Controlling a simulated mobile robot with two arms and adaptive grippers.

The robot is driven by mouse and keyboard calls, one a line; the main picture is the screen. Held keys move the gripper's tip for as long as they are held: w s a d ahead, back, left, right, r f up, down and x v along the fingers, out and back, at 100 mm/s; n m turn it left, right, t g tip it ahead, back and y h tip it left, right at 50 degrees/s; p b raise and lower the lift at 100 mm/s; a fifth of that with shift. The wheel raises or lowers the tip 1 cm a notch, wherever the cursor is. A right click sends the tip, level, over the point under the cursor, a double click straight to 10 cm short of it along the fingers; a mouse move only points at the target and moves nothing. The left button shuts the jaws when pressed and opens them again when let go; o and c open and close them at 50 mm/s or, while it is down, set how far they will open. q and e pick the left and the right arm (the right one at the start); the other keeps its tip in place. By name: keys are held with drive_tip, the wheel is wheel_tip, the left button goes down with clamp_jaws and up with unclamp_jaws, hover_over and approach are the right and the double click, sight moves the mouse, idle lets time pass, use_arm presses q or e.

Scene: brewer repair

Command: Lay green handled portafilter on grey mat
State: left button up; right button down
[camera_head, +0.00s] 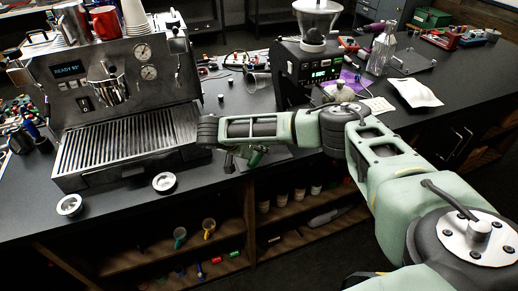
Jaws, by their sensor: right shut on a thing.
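My right arm reaches in from the right, and its gripper (236,158) is at the counter's front edge, just right of the espresso machine. It is shut on the green handled portafilter (257,157), of which a short dark green piece shows beside the fingers. The arm hides most of the portafilter, so I cannot tell whether it touches the surface below. A grey mat (279,154) seems to lie under and right of the gripper, largely covered by the arm. My left gripper is not in view.
The espresso machine (125,143) stands at the left, with two small round metal parts (164,182) in front. A grinder (312,70) stands behind my arm. Cables and a metal cup (257,80) lie at the back. Open shelves (180,262) are below the counter.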

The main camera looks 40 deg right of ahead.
drive_tip(key=c, duration=1.4)
unclamp_jaws()
drive_tip(key=shift+f, duration=0.1)
drive_tip(key=v, duration=1.2)
drive_tip(key=shift+s+a, duration=0.1)
